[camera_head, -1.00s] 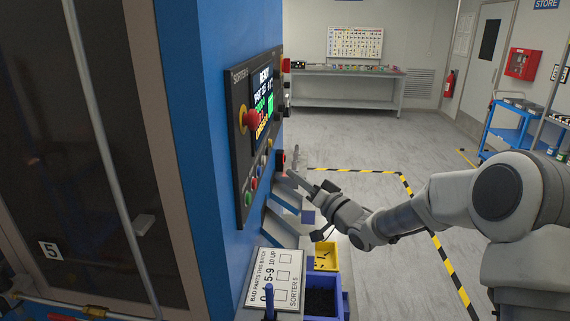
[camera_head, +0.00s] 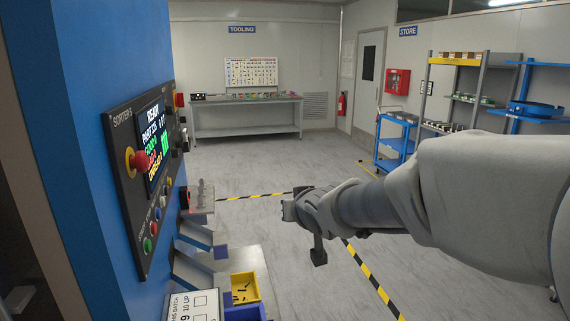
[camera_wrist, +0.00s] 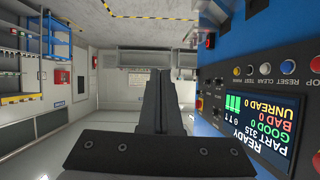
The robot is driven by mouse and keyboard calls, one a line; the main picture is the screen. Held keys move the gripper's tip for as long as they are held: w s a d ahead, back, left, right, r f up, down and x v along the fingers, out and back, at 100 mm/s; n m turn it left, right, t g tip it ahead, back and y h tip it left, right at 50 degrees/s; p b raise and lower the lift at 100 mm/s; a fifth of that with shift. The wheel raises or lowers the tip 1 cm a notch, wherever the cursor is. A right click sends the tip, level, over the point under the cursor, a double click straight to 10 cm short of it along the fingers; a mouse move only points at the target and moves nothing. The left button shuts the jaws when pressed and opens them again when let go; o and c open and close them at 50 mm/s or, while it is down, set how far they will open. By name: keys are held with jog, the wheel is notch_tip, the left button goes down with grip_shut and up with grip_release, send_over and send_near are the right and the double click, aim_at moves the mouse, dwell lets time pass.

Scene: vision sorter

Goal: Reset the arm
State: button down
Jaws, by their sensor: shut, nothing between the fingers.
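My arm reaches in from the right in the head view. My gripper (camera_head: 290,208) is in the air to the right of the sorter's panel, above the floor and clear of the bins. In the wrist view my gripper (camera_wrist: 158,75) shows with its dark fingers together and nothing between them. The sorter panel (camera_head: 147,180) has a red stop knob, a row of coloured buttons and a screen reading READY.
A yellow bin (camera_head: 245,288) with dark parts and a blue bin (camera_head: 245,314) sit below the panel, beside a batch sign (camera_head: 192,305). A workbench (camera_head: 247,117) stands at the back. A blue cart (camera_head: 395,145) and shelves (camera_head: 465,90) stand at the right. Open floor lies between.

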jog(key=s+d+m+g+h, duration=0.1)
jog(key=s+d+g+h, duration=0.1)
jog(key=s+d, duration=0.45)
jog(key=s+d+m+g+h, duration=0.15)
jog(key=s+d, duration=0.25)
jog(key=s, duration=0.5)
jog(key=s+d+f+g, duration=0.2)
jog(key=s+f+g, duration=0.1)
jog(key=s, duration=1.1)
jog(key=shift+f, duration=0.5)
